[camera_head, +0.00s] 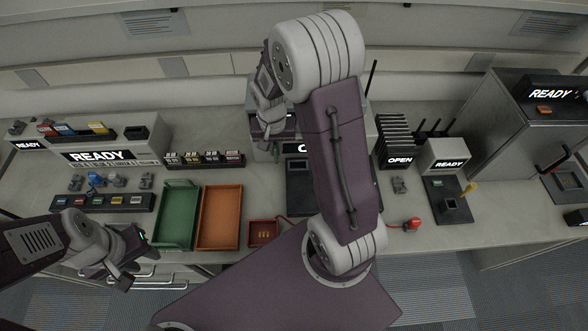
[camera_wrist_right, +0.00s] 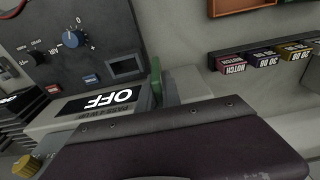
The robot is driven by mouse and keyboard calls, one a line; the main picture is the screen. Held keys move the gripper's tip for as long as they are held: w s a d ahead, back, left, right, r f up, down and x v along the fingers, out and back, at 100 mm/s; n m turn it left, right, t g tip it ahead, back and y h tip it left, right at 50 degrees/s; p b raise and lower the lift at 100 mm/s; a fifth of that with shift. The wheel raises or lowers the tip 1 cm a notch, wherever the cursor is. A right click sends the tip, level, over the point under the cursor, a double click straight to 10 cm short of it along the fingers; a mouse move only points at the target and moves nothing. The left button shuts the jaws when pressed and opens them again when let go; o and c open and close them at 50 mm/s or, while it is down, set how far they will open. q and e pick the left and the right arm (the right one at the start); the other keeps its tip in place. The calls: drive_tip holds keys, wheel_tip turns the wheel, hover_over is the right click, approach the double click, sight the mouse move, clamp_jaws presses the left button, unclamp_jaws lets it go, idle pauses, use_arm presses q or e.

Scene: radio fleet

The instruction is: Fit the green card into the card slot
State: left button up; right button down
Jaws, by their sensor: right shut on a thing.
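The green card (camera_wrist_right: 156,76) stands on edge in the right wrist view, partly hidden behind my purple wrist part. My right gripper (camera_head: 271,132) is shut on it, over the machine at the back middle of the counter. In the right wrist view the machine's dark panel (camera_wrist_right: 85,30) has a blue knob and a dark rectangular opening or window (camera_wrist_right: 125,66), just left of the card. I cannot tell whether this is the card slot.
A green tray (camera_head: 175,245), an orange tray (camera_head: 220,246) and a small red tray (camera_head: 263,243) stand left of the middle. Label-bearing blocks (camera_head: 205,160) sit behind them. A READY station (camera_head: 98,155) is at left. My right arm hides much of the counter's middle.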

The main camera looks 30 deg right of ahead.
wheel_tip(320, 180, down, 6)
drive_tip(key=shift+s+r, duration=0.1)
drive_tip(key=shift+r, duration=0.05)
wheel_tip(320, 180, down, 4)
drive_tip(key=shift+r+b, duration=0.2)
drive_tip(key=shift+b, duration=0.4)
drive_tip(key=shift+f, duration=0.2)
drive_tip(key=shift+f, duration=0.1)
drive_tip(key=shift+f, duration=0.1)
drive_tip(key=c, duration=1.8)
unclamp_jaws()
